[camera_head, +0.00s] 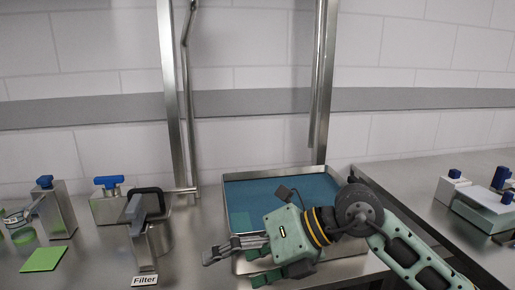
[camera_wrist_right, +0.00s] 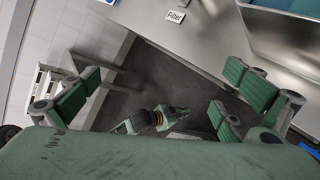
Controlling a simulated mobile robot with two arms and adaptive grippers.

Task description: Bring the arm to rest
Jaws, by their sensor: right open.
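My right gripper (camera_head: 225,252) is in the head view, in front of and over the near left part of a metal tray with a blue bottom (camera_head: 290,190). Its fingers point left, and it is open and empty. My right arm (camera_head: 400,245) comes in from the lower right and hides part of the tray.
A metal pitcher (camera_head: 152,240) with a dark handle stands left of my gripper, behind a "Filter" label (camera_head: 145,280). A green square (camera_head: 44,259) and blue-knobbed metal blocks (camera_head: 57,210) are farther left. A metal frame (camera_head: 175,100) rises behind.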

